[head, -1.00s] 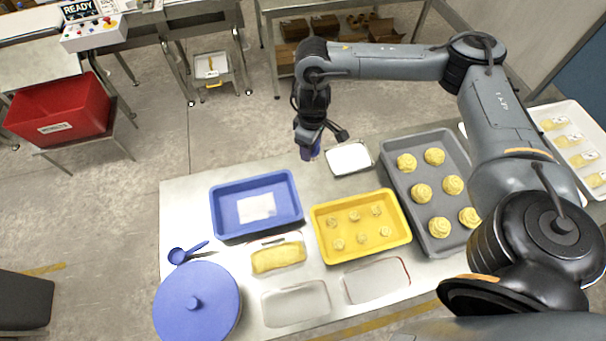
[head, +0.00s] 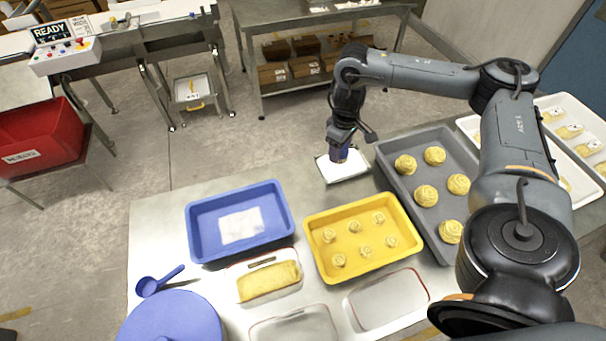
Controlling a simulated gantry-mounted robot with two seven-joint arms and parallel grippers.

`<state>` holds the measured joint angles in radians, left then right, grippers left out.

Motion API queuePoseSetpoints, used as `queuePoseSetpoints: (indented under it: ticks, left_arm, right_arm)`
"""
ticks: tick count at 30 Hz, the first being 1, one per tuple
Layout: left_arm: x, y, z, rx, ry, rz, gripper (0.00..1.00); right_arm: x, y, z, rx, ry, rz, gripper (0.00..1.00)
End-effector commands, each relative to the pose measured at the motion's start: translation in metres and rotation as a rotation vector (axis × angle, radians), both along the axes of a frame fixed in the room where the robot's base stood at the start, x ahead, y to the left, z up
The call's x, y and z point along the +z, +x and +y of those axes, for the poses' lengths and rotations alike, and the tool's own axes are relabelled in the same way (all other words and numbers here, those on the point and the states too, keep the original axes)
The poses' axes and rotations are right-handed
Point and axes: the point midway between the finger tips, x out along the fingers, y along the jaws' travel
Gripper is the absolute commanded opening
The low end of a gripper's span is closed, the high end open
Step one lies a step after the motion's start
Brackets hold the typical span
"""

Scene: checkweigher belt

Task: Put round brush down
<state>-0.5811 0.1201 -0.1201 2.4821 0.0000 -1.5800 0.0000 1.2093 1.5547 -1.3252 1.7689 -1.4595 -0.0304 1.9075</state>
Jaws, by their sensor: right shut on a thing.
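My right gripper (head: 341,154) reaches in from the right and points down over the white tray (head: 345,176) at the back edge of the steel table. It is shut on the round brush (head: 339,155), a small dark blue piece showing below the jaws. The brush is in front of part of the white tray. I cannot tell whether it touches the tray. My left gripper is not in view.
A grey tray (head: 401,202) of pastries stands right of the white tray, with a yellow tray (head: 320,270) and a blue tray (head: 196,246) in front and to the left. A blue scoop (head: 149,287) lies at left. Bare table shows at the back left.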

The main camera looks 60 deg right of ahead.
Motion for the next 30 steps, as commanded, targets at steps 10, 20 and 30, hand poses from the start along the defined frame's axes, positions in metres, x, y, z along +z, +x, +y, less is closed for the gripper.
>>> queuePoseSetpoints:
  ticks: [10,20,30]
  left_arm:
    - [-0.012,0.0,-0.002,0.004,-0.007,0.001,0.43]
    - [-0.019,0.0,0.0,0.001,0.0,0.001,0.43]
    - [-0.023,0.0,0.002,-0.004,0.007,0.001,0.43]
  right_arm:
    - [-0.023,0.016,0.003,-0.002,0.002,-0.001,0.31]
    - [-0.062,0.08,0.016,-0.002,0.001,0.0,0.31]
    - [-0.081,0.111,0.021,-0.004,0.0,0.0,0.31]
